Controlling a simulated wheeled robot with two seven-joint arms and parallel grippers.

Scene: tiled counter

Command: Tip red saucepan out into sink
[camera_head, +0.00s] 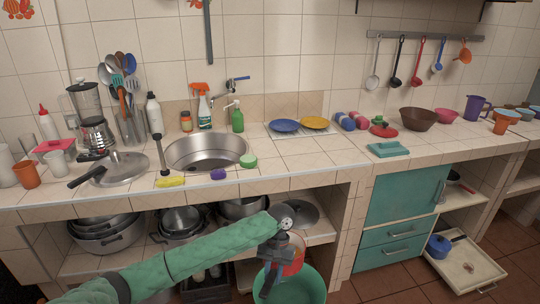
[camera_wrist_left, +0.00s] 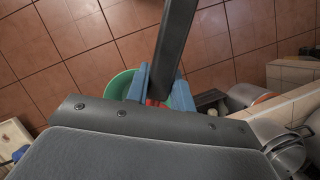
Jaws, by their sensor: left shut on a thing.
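The red saucepan (camera_head: 294,264) is low in front of the counter, mostly hidden behind my left gripper (camera_head: 270,280). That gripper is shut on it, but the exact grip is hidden. In the left wrist view a bit of the red saucepan (camera_wrist_left: 153,103) shows between the blue fingertips of my left gripper (camera_wrist_left: 157,92). The metal sink (camera_head: 207,160) is set in the counter, up and left of the gripper. My right gripper is not in view.
A green bucket (camera_head: 308,291) stands below the saucepan; it also shows in the left wrist view (camera_wrist_left: 118,85). A yellow sponge (camera_head: 170,182), a purple sponge (camera_head: 218,175) and a green round thing (camera_head: 248,161) lie by the sink's front edge. Pots (camera_head: 105,236) fill the shelf below.

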